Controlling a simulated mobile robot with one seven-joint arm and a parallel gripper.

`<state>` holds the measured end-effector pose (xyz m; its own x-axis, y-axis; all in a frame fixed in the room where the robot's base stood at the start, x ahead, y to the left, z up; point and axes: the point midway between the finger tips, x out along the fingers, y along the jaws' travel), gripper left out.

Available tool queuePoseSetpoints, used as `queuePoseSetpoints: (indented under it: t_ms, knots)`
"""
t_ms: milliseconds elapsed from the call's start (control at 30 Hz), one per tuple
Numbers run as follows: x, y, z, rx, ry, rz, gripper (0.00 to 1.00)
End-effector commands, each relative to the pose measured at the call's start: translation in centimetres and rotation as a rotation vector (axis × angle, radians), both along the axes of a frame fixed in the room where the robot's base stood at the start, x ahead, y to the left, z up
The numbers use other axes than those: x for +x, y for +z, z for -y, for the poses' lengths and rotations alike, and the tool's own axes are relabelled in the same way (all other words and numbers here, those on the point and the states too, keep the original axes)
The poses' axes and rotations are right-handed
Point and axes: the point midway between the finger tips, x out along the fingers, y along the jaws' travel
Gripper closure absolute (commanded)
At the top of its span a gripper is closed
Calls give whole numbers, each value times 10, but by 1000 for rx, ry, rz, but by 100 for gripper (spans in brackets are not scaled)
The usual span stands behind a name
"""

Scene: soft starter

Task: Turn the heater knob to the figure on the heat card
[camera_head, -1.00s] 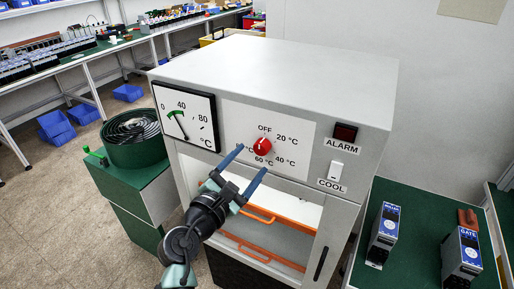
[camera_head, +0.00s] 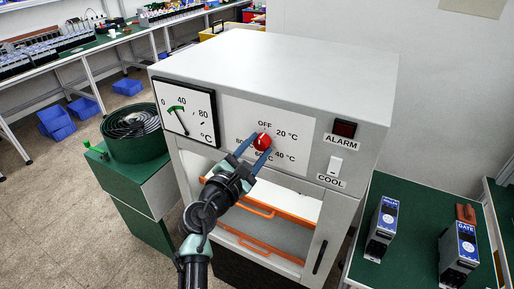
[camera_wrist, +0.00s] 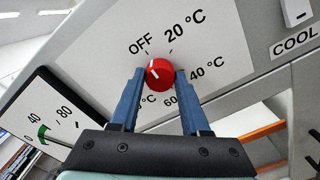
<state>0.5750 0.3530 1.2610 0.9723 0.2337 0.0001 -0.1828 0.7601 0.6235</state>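The red heater knob (camera_head: 262,142) is on the cabinet's white dial panel, marked OFF, 20, 40, 60 and 80 °C. My gripper (camera_head: 261,147) has its blue fingers on either side of the knob. In the wrist view the knob (camera_wrist: 159,73) sits between the fingertips (camera_wrist: 160,76), with hardly any gap showing at either side, so they look shut on it. A small white mark shows on the knob's face; I cannot read surely which figure it points to. The fingers partly cover the 80 and 60 labels. I see no readable heat card.
A °C gauge (camera_head: 187,112) is left of the dial, its needle between 0 and 40. An alarm lamp (camera_head: 345,130) and a COOL switch (camera_head: 335,165) are at right. Below is an open bay with orange-edged shelves (camera_head: 255,208). A green table (camera_head: 405,220) holds labelled modules.

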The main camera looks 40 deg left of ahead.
Motion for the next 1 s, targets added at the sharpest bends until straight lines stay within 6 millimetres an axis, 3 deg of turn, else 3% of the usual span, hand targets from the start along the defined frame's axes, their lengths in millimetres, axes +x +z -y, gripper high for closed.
queuePoseSetpoints:
  t_ms: [33, 133, 167, 567, 1000]
  knots:
    - [0, 0, 0, 0, 0, 0, 81]
    - [0, 0, 0, 0, -1, -1, 99]
    - [0, 0, 0, 0, -1, -1, 100]
    - [0, -3, 0, 67, -1, -17, 100]
    - [0, -5, 1, 411, -1, -98, 100]
